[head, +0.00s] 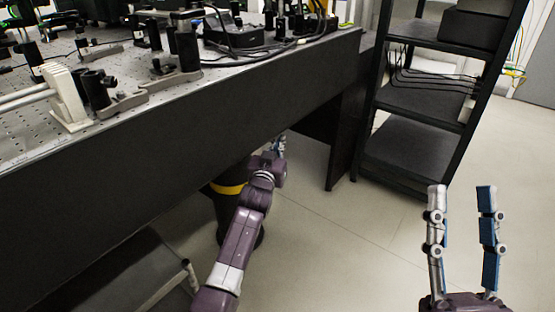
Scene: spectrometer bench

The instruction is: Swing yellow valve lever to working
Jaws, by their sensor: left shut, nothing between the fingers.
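I cannot make out a yellow valve lever in the head view. My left gripper (280,142) is reached under the front edge of the optical bench (200,140). It is small and seen from behind, shut, with nothing seen in it; the wrist hides part of it. My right gripper (462,188) is at the lower right, its two blue-padded fingers pointing up and wide apart. It is empty and over open floor.
A black cylinder with a yellow band (228,188) stands under the bench, partly behind my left arm. A black shelf rack (415,160) with cables stands at the upper right. Optics and mounts (185,55) crowd the bench top. The pale floor (350,260) between is clear.

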